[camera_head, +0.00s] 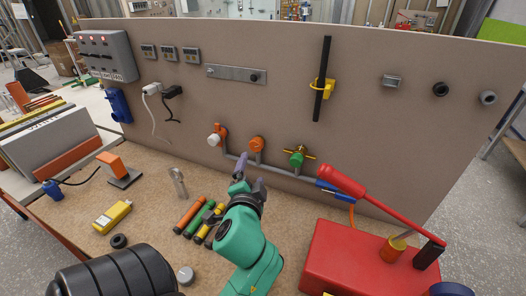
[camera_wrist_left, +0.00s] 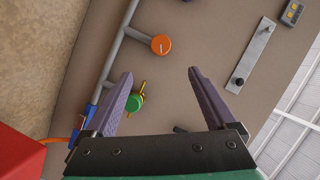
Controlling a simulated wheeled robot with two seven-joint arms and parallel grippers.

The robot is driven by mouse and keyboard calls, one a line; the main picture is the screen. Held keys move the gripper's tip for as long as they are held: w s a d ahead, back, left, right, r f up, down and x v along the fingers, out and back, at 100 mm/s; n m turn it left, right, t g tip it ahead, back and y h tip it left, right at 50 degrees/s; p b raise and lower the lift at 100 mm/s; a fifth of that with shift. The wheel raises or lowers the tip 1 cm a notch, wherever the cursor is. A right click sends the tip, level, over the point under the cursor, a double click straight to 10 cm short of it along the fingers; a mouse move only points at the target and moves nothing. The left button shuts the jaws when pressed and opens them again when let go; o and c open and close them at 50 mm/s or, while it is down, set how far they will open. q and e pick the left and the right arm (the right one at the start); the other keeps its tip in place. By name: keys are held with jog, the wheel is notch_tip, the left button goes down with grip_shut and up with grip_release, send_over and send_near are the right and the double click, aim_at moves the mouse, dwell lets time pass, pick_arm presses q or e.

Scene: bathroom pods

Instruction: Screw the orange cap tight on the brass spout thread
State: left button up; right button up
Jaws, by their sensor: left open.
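The orange cap (camera_head: 257,144) is round and sits at the end of a short grey pipe branch low on the upright panel. In the left wrist view the orange cap (camera_wrist_left: 160,44) faces me, with a small dark mark on its face. The brass spout thread cannot be made out; anything behind the cap is hidden. My left gripper (camera_head: 251,174) is open and empty, just below and in front of the cap in the head view. In the wrist view its purple fingers (camera_wrist_left: 159,73) are spread apart, with the cap beyond their tips, touching neither. My right gripper is not in view.
A green knob with brass handle (camera_head: 297,158) is right of the cap; an orange valve with a white end (camera_head: 215,138) is left. A red box (camera_head: 345,262) with a red-handled lever stands at right. Coloured tubes (camera_head: 196,220) lie on the bench.

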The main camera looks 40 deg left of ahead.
aim_at(256, 146)
pick_arm(q)
jog(key=p+x, duration=0.3)
jog(key=x, duration=1)
jog(key=shift+a, duration=0.2)
jog(key=shift+w+a+f, duration=0.15)
jog(key=shift+w+a, duration=0.2)
jog(key=shift+d, duration=0.1)
jog(key=c, duration=1.4)
jog(key=shift+f+m+b, duration=0.15)
jog(key=shift+m+b, duration=0.15)
jog(key=shift+b, duration=0.1)
grip_shut()
jog(key=shift+f+m+y+b, duration=0.1)
jog(key=shift+m+y+b, duration=0.4)
jog(key=shift+m+b, duration=0.5)
